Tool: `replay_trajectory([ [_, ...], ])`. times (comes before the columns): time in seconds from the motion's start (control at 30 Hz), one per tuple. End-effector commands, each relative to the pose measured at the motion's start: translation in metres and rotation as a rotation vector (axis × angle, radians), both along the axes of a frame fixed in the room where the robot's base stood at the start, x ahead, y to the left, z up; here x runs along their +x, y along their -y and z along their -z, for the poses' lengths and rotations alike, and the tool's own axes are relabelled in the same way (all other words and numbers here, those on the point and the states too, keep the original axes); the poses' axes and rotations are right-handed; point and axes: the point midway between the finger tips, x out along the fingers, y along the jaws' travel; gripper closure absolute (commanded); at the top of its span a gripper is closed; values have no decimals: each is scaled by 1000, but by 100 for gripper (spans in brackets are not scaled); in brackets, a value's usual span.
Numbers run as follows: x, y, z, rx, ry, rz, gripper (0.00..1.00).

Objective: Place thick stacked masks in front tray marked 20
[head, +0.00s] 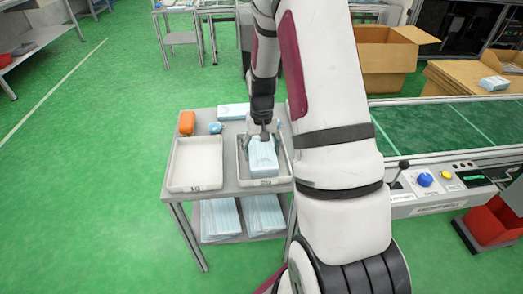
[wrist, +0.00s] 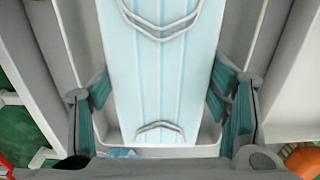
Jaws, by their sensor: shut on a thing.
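A thick stack of light blue masks (head: 263,161) is inside the right white tray (head: 266,183) on the cart, whose front label seems to read 20. My gripper (head: 263,139) is over the far part of the stack, pointing down. In the wrist view the stack (wrist: 165,85) lies between the two fingers of my gripper (wrist: 165,115), with tray walls around it. My gripper is shut on the stack. Whether the stack touches the tray floor is hard to tell. The left white tray (head: 196,164) is empty, and its label seems to read 10.
An orange object (head: 187,122), a small blue item (head: 215,128) and a flat mask pile (head: 233,111) sit behind the trays. More mask stacks (head: 220,217) lie on the lower shelf. A green conveyor (head: 440,124) with a control panel (head: 437,185) stands to the right.

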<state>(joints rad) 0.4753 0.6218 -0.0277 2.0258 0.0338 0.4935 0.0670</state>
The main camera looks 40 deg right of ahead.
Motion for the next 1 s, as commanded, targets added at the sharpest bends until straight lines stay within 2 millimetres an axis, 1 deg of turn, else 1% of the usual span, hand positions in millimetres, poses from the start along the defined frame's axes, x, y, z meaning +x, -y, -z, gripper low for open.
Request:
replay_trajectory([
  [0.07,0,0,3,1,-1,0,58],
  [0.1,0,0,3,1,-1,0,26],
  [0.17,0,0,3,1,-1,0,13],
  [0.2,0,0,3,1,-1,0,11],
  [0.5,0,0,2,0,0,0,11],
  [0.63,0,0,-5,-1,2,0,11],
  [0.77,1,0,-25,-1,4,-1,11],
  [1.0,0,0,-76,-1,4,-1,11],
])
